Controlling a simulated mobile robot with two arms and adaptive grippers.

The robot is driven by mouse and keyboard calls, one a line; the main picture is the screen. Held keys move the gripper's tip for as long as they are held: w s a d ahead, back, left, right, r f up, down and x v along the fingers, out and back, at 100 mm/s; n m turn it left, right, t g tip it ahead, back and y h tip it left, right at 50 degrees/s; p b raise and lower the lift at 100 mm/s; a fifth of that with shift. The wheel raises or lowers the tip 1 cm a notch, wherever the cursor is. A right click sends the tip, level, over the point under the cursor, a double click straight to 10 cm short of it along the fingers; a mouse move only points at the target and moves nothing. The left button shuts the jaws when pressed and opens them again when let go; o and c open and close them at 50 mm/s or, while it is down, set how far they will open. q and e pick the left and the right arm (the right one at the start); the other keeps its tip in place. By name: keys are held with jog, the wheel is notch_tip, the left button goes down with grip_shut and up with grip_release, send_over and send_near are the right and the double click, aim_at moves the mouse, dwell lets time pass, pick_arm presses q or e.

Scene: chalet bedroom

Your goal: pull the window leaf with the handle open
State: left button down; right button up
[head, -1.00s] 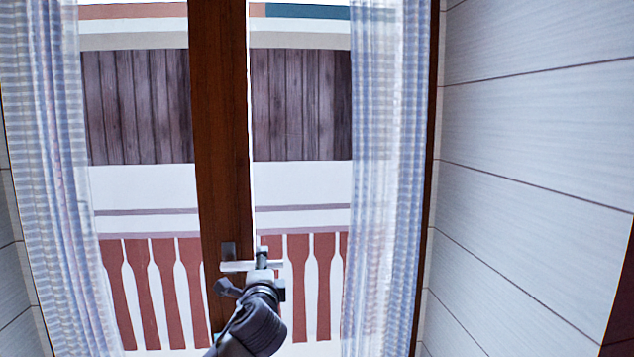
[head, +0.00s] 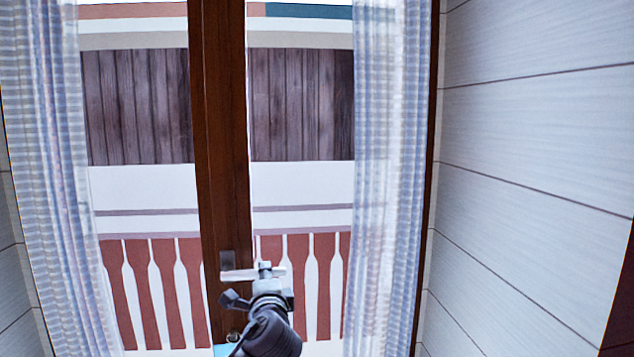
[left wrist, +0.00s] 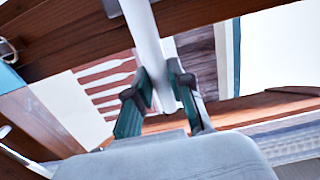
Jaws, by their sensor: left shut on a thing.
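The window leaf with the handle has a brown wooden stile (head: 226,180) in the middle of the head view. Its pale bar handle (head: 238,274) lies sideways on a small dark plate low on that stile. My left gripper (head: 266,270) is at the handle's right part. In the left wrist view the fingers (left wrist: 161,84) are shut on the light, rod-like handle (left wrist: 143,32), one on each side. My right gripper is not in view.
Striped sheer curtains hang at the left (head: 45,150) and right (head: 388,170) of the window. A pale panelled wall (head: 530,160) stands at the right. A balcony with red balusters (head: 325,280) shows outside through the glass.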

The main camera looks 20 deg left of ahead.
pick_arm(q)
jog(key=shift+s+d, duration=0.2)
jog(key=shift+d, duration=0.1)
jog(key=shift+s+d+n+g+y+p, duration=0.5)
jog(key=shift+s+d+n+g+y, duration=0.15)
jog(key=shift+s+d, duration=0.55)
jog(key=shift+s+d+n+g+y+p, duration=0.2)
jog(key=shift+s+d+y+p, duration=0.1)
jog(key=shift+s+d, duration=0.3)
jog(key=shift+s+d+n+g+y+p, duration=0.15)
jog(key=shift+s+d+y+p, duration=0.15)
jog(key=shift+d, duration=0.45)
